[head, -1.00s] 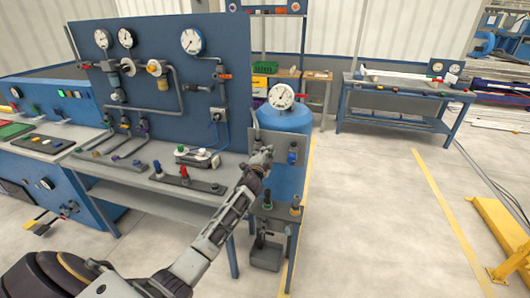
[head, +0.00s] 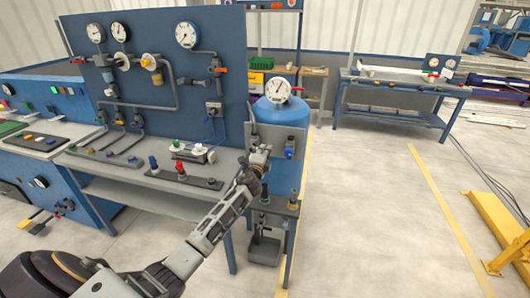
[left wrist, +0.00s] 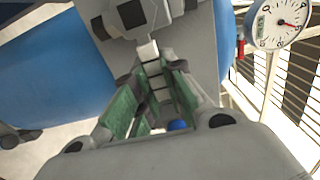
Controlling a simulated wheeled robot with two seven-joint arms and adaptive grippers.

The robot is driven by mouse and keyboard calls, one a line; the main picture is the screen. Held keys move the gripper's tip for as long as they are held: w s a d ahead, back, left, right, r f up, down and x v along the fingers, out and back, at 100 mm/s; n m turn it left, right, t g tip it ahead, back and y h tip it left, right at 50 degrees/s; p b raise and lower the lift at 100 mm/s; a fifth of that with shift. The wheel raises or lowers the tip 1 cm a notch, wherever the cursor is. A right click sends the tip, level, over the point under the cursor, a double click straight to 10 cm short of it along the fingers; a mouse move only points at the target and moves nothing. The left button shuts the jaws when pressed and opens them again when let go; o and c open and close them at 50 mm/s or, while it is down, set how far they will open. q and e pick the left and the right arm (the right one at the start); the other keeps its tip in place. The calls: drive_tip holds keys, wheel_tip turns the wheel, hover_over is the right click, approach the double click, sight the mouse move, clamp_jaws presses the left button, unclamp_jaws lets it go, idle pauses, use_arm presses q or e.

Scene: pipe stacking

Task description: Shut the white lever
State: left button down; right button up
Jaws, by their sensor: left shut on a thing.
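A small pale piece, which looks like the white lever (left wrist: 148,50), shows at the fingertips in the left wrist view, below a grey fitting (left wrist: 130,14) with a dark square face. My left gripper (left wrist: 160,72) is shut on it, with green finger pads on both sides. In the head view my left gripper (head: 262,152) is at the grey panel (head: 272,137) beside the blue tank (head: 282,110). There the lever is hidden by the gripper or too small to make out. My right gripper is in neither view.
A round gauge (head: 277,89) stands on the tank and shows in the wrist view (left wrist: 276,22). A low shelf (head: 270,205) with knobs is below the gripper. The blue gauge board (head: 160,65) and bench stand left. Open floor (head: 370,210) lies right.

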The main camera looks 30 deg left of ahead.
use_arm(q)
drive_tip(key=shift+f, duration=0.15)
drive_tip(key=c, duration=1.5)
unclamp_jaws()
drive_tip(key=shift+o, duration=0.2)
drive_tip(key=shift+s, duration=0.1)
drive_tip(key=v, duration=1.1)
drive_tip(key=shift+s+d, duration=0.2)
drive_tip(key=shift+s, duration=0.15)
